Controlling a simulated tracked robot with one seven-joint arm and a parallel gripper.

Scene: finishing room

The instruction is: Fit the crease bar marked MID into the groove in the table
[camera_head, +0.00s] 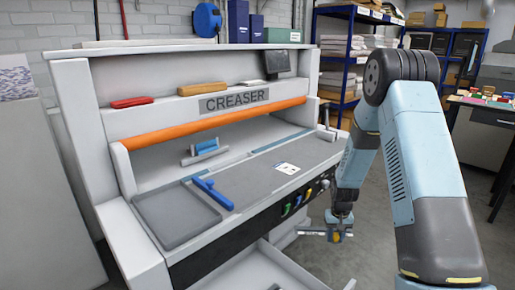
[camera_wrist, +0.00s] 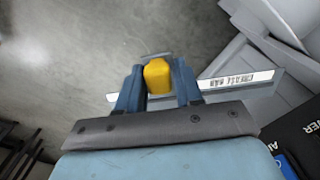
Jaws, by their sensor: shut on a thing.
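My gripper (camera_head: 340,233) hangs in front of the creaser's right front, off the table top and beside the machine. In the wrist view its blue fingers (camera_wrist: 158,88) are shut on a yellow handle (camera_wrist: 158,75) of a thin metal crease bar (camera_wrist: 235,82). The bar sticks out on both sides of the fingers. It carries a white label whose lettering I cannot read. The creaser's grey table (camera_head: 245,180) is to the left of my gripper in the head view. A long narrow line (camera_head: 282,142) in its surface looks like the groove.
A blue tool (camera_head: 212,193) and a white card (camera_head: 286,168) lie on the table. A blue-handled piece (camera_head: 205,150) stands further back under the orange roller (camera_head: 215,124). Coloured handles (camera_head: 297,202) line the front panel. Floor below my gripper is clear.

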